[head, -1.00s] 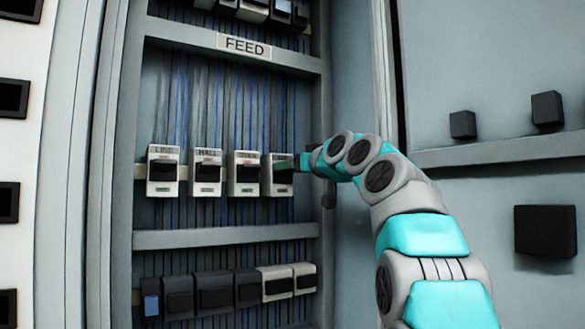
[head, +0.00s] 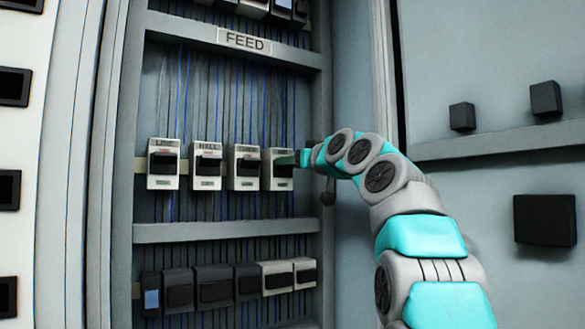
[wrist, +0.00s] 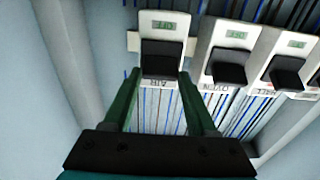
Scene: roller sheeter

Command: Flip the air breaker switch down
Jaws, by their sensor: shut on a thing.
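The AIR breaker (head: 278,183) is the rightmost white breaker in the row under the FEED sign in the head view. In the wrist view (wrist: 165,21) its OFF label shows at the top of the picture and its AIR label at the bottom, upside down. Its black switch lever (wrist: 162,60) lies between them. My gripper (wrist: 161,76), with green fingers, is shut on the lever, one finger at each side. In the head view my gripper (head: 288,160) reaches the breaker from the right and hides part of it.
The OVEN breaker (wrist: 232,45) stands close beside the AIR breaker, with the HALL (head: 208,165) and LINE (head: 163,163) breakers farther left. A shelf rail (head: 225,232) runs below the row. The cabinet's side wall is close on the right.

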